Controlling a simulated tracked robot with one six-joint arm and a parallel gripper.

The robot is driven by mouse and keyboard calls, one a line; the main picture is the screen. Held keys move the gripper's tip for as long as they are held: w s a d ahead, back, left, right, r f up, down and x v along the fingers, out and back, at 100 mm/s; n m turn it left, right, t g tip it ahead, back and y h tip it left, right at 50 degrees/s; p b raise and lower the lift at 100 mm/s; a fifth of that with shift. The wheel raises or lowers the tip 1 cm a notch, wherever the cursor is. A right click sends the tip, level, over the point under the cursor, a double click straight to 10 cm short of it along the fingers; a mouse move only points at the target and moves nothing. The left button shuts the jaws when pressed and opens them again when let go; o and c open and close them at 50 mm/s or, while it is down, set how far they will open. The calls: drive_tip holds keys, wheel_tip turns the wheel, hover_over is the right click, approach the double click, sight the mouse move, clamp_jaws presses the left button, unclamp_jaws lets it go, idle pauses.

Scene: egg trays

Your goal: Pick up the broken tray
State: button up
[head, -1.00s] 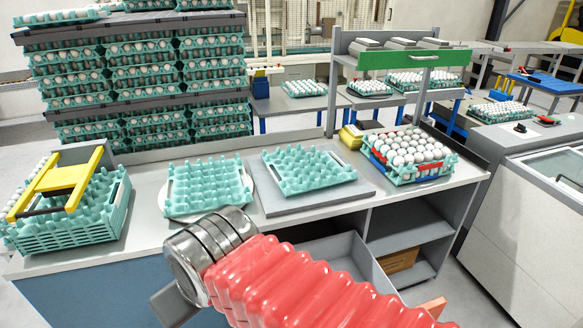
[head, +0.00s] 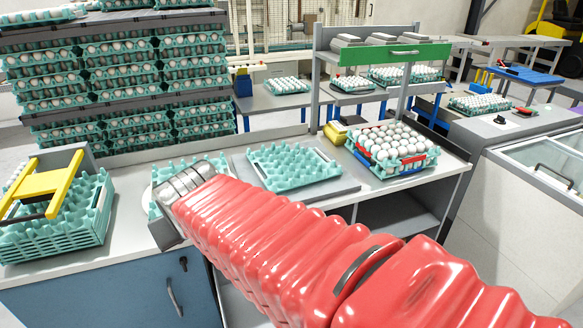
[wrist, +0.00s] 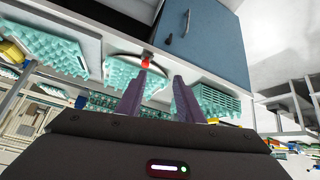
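Two empty teal egg trays lie on the counter. One tray (head: 156,208) sits on a white round plate, now largely hidden behind my arm; it also shows in the wrist view (wrist: 122,70). The other tray (head: 293,166) lies on a grey square board and shows at upper left in the wrist view (wrist: 45,45). I cannot tell from these frames which one is broken. My gripper (wrist: 158,85) is open and empty, its two dark fingers apart, in front of the tray on the plate. Its fingertips are not clear in the head view.
A teal tray stack (head: 75,232) with a yellow handle (head: 45,185) stands at the left. An egg-filled tray (head: 392,150) stands at the right near a grey shelf with a green front (head: 405,54). Tall egg stacks (head: 125,75) rise behind. A blue cabinet (head: 110,290) is below the counter.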

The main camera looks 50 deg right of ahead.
drive_tip(key=w+d+f+m+t+h, duration=0.1)
drive_tip(key=w+d, duration=0.3)
drive_tip(key=d, duration=0.5)
drive_tip(key=w+d+f+m+h, duration=0.15)
drive_tip(key=w+d, duration=0.25)
drive_tip(key=d, duration=0.5)
drive_tip(key=w+d+t+h, duration=0.15)
drive_tip(key=w+d, duration=0.25)
drive_tip(key=d, duration=0.5)
drive_tip(key=s+d+f+t, duration=0.1)
drive_tip(key=d+f, duration=0.2)
drive_tip(key=d, duration=0.4)
drive_tip(key=s+d+f+m, duration=0.1)
drive_tip(key=d+f, duration=0.3)
drive_tip(key=d, duration=0.3)
drive_tip(key=s+d+f+t+h, duration=0.1)
drive_tip(key=s+d+f, duration=0.1)
drive_tip(key=d+f, duration=0.2)
drive_tip(key=shift+s+d+f+t, duration=0.15)
drive_tip(key=shift+d+t, duration=0.2)
drive_tip(key=shift+d, duration=1.4)
approach(287, 160)
drive_tip(key=shift+x, duration=1.45)
drive_tip(key=shift+d, duration=0.15)
drive_tip(key=shift+x, duration=2.5)
